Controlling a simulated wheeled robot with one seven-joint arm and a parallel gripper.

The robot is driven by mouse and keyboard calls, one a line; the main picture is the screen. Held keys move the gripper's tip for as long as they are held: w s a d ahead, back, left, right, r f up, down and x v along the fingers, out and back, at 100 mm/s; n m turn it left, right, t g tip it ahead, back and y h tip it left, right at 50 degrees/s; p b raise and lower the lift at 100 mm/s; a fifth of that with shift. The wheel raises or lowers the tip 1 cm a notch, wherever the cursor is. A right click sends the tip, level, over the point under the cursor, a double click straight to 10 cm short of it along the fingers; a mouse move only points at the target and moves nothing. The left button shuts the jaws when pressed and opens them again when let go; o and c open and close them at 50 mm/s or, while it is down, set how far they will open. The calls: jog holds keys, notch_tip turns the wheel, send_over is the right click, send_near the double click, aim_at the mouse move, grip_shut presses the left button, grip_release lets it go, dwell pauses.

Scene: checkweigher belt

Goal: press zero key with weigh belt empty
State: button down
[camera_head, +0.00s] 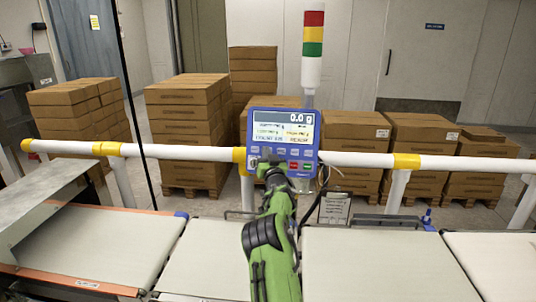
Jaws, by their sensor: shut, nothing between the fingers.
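The blue weighing terminal (283,144) stands behind the belts, at the white rail. Its display (284,118) reads 0.0 g, and rows of keys sit below; their labels are too small to read. My gripper (266,163) is shut and empty, in front of the lower left part of the terminal. It hides some keys there, and I cannot tell whether it touches one. My green arm covers part of the middle. The belt section left of my arm (207,262) and the belt section right of it (362,262) show no load on their visible surfaces.
A white rail with yellow joints (365,160) runs across behind the belts. A red, yellow and green signal tower (312,45) rises behind the terminal. A metal cover (65,208) spans the left belt. Stacked cartons (188,130) stand beyond the rail.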

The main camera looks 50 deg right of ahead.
jog(key=s+a+b, duration=0.1)
jog(key=s+a+r+b, duration=0.1)
jog(key=a, duration=0.1)
jog(key=shift+s+b, duration=0.1)
jog(key=shift+b, duration=0.25)
jog(key=shift+f, duration=0.1)
dwell(0.4)
jog(key=s+a+r+g+y, duration=0.2)
jog(key=s+a, duration=0.2)
jog(key=a, duration=0.5)
jog(key=s+a+r+n+g+y+p, duration=0.1)
jog(key=s+a+g+y, duration=0.15)
jog(key=a, duration=0.75)
jog(key=s+a+r+g+y, duration=0.1)
jog(key=s+a+r+y, duration=0.15)
jog(key=s+a, duration=0.45)
jog(key=s+a+f+n+g+y, duration=0.1)
jog(key=s+a+f+n+g, duration=0.1)
jog(key=s+a, duration=0.4)
jog(key=s+a+f+n+g+y, duration=0.2)
jog(key=s+a+f, duration=0.3)
jog(key=s+a, duration=0.2)
jog(key=s+a+f+n+g+y+p, duration=0.1)
jog(key=s+a+f+n+g, duration=0.1)
jog(key=s+a, duration=0.5)
jog(key=s+f+n, duration=0.1)
jog(key=s, duration=0.2)
jog(key=shift+s+f, duration=0.15)
jog(key=shift+f, duration=0.2)
